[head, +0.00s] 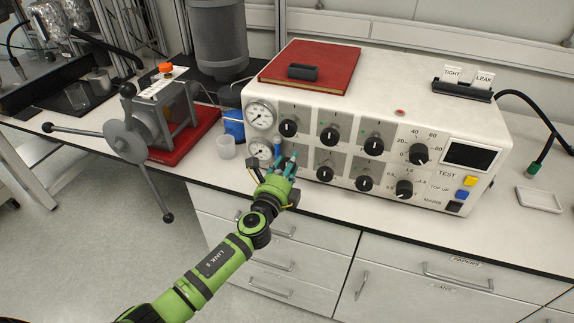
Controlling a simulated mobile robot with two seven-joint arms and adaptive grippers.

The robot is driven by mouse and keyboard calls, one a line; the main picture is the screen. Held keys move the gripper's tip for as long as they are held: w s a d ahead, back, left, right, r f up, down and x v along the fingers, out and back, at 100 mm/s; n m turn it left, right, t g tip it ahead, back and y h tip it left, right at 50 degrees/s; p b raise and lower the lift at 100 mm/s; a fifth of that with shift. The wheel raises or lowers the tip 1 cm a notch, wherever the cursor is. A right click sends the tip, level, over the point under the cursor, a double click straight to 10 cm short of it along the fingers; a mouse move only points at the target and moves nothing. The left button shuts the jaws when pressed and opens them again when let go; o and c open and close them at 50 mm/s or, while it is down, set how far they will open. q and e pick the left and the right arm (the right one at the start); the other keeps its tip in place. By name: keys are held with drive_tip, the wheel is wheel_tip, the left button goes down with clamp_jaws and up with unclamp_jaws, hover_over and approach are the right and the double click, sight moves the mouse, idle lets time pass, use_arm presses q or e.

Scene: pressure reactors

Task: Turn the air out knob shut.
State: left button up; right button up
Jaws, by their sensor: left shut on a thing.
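The control box (384,79) is a white unit with two gauges and two rows of black knobs on its front. My left gripper (286,165) is at the left end of the lower row, just right of the lower gauge (260,150). Its fingers are shut on a knob there, and they hide that knob almost wholly. The upper-row knob (288,128) above it and the lower-row knob (325,173) to its right are uncovered. I cannot read the small labels, so I cannot tell which knob is the air out one. My right gripper is not in view.
A red book (311,62) with a small black block lies on the box. A handwheel device (131,137) on a red base and a small white cup (226,147) stand to the left. A small white tray (539,199) lies at right.

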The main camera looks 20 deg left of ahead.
use_arm(q)
drive_tip(key=shift+d+r, duration=0.1)
drive_tip(key=shift+d, duration=0.1)
drive_tip(key=o, duration=1.2)
drive_tip(key=shift+c, duration=0.2)
drive_tip(key=shift+w+d, duration=0.1)
drive_tip(key=shift+s+a, duration=0.2)
drive_tip(key=shift+s, duration=0.05)
drive_tip(key=s, duration=1.1)
drive_tip(key=shift+s, duration=0.3)
